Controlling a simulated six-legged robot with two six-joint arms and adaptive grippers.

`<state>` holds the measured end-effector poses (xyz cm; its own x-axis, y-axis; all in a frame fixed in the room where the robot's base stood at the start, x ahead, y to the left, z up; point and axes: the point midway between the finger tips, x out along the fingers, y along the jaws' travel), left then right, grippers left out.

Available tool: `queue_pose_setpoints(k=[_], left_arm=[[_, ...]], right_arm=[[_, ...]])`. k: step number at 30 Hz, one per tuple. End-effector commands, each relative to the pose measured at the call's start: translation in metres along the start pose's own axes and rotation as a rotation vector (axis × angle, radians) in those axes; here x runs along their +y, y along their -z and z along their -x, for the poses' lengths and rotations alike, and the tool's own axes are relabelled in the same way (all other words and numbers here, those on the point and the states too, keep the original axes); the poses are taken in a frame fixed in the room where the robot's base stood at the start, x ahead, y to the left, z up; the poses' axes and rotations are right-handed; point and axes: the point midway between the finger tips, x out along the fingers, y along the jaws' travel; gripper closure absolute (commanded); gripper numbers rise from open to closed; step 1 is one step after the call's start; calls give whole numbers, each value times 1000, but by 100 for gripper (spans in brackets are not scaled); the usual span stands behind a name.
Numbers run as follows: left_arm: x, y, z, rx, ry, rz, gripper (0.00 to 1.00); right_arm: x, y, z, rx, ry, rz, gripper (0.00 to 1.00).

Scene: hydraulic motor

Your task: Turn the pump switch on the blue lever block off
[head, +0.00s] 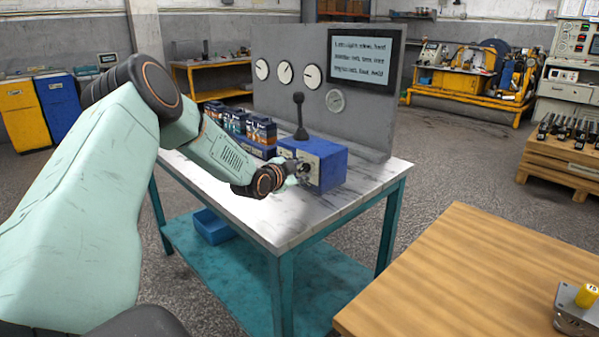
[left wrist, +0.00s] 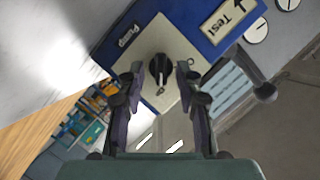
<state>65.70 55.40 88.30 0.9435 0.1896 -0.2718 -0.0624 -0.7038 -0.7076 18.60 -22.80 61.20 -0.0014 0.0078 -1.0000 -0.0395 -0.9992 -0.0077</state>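The blue lever block (head: 328,165) stands on the marble-topped table, with an upright black lever (head: 299,118) on top. In the left wrist view, the block's blue face (left wrist: 195,22) carries a pale plate labelled Pump (left wrist: 130,34) and a Test label (left wrist: 229,19). The black pump switch (left wrist: 160,67) is a round knob on the pale plate. My left gripper (head: 298,171) is at the block's front face. In the left wrist view its open fingers (left wrist: 160,78) lie on either side of the switch, with gaps visible; contact cannot be seen. My right gripper is not in view.
A grey panel (head: 375,115) with gauges and a screen rises behind the block. Several dark boxes (head: 235,120) stand left of it. The marble tabletop (head: 285,220) is clear in front. A wooden table (head: 450,280) with a metal piece (head: 577,312) stands at front right.

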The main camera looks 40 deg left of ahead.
Motion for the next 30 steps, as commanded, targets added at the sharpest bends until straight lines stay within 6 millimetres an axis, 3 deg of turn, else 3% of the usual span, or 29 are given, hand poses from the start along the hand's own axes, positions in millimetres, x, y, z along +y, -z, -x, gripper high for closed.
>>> queue_pose_setpoints(k=[12, 30], left_arm=[[0, 0, 0, 0, 0, 0, 99], [-1, -2, 0, -2, -23, 57, 100]], right_arm=[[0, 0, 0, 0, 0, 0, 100], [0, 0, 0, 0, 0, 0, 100]])
